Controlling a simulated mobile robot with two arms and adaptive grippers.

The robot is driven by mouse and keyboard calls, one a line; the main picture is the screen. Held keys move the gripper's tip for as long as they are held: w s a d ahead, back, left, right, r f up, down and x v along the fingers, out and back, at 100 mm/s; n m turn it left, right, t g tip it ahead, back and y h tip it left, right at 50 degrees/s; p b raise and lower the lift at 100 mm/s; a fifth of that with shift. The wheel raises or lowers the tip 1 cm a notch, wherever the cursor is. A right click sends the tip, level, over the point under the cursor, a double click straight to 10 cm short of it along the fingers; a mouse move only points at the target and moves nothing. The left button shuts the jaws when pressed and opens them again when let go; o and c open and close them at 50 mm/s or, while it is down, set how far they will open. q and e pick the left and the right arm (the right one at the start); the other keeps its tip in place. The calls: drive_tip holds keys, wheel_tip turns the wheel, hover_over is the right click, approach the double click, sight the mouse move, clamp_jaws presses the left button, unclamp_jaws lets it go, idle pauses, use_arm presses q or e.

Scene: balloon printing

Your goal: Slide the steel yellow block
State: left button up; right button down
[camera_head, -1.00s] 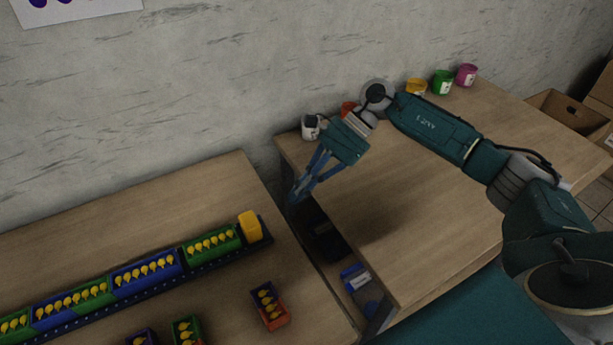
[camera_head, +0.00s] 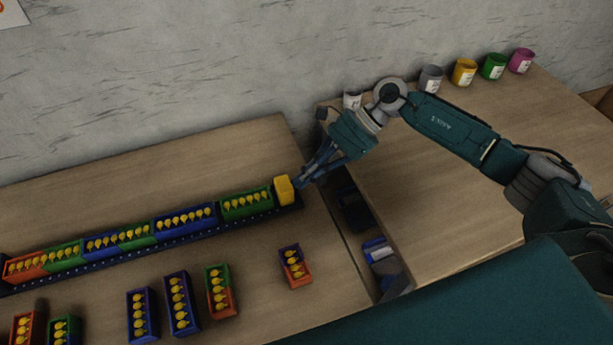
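The yellow block (camera_head: 284,190) sits at the right end of a dark rail (camera_head: 180,239) on the left table, just right of a green box of yellow balloon pieces (camera_head: 246,205). My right gripper (camera_head: 301,183) comes in from the right with its fingertips pointing down and left, right beside the block's right side. Whether the fingertips touch the block I cannot tell. The fingers look close together, but their gap is unclear at this size. My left gripper is not in view.
A row of coloured boxes fills the rail left of the block. Several loose boxes, including an orange and purple one (camera_head: 295,266), lie in front. A gap separates the left table from the right table (camera_head: 450,200), where paint cans such as a yellow one (camera_head: 464,72) stand along the wall.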

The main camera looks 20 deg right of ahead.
drive_tip(key=shift+a+f+b, duration=0.15)
drive_tip(key=shift+a+b, duration=0.4)
drive_tip(key=shift+a, duration=0.2)
drive_tip(key=shift+r, duration=0.2)
drive_tip(key=v, duration=1.1)
drive_tip(key=shift+d+r, duration=0.25)
drive_tip(key=shift+d, duration=0.1)
